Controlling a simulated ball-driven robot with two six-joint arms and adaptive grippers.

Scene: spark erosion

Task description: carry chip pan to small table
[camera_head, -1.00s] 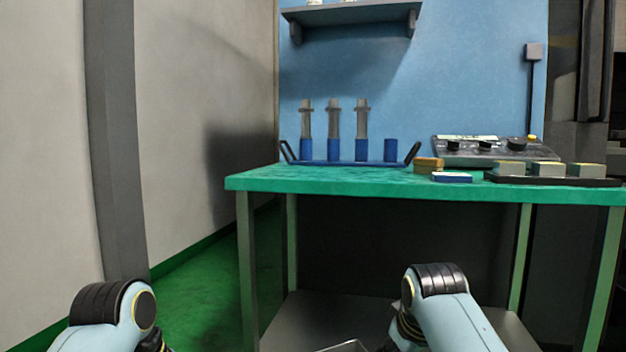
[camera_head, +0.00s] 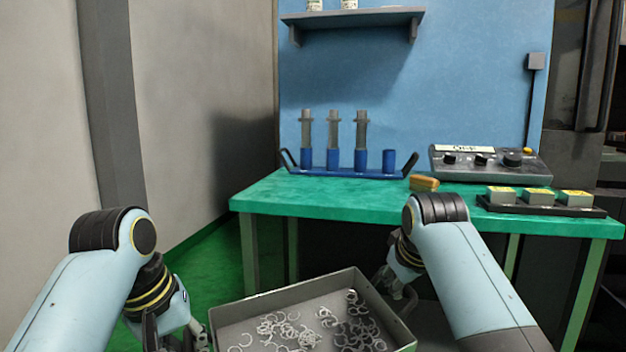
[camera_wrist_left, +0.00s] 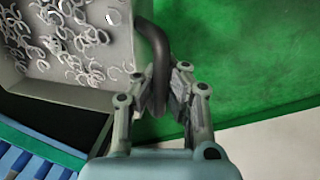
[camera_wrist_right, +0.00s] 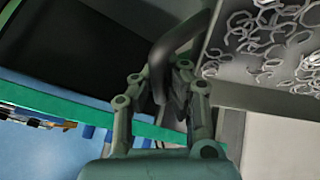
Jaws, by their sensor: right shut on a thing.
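The chip pan (camera_head: 240,322) is a grey open box with many curled metal chips in it, at the bottom middle of the head view. My left gripper (camera_head: 198,332) is at its left side; in the left wrist view its fingers (camera_wrist_left: 164,95) close around the dark handle (camera_wrist_left: 158,48). My right gripper (camera_head: 402,298) is shut on the handle at the right side, and this handle (camera_wrist_right: 178,42) shows between its fingers in the right wrist view. The pan is in front of a green-topped table (camera_head: 262,200); I cannot tell whether this is the small table.
The green table carries a blue rack (camera_head: 345,172) with grey upright parts, an orange block (camera_head: 424,183), a control box (camera_head: 490,163) and a dark tray (camera_head: 540,208) with several blocks. Its front left top is clear. A wall (camera_head: 185,110) stands at the left, with green floor beside it.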

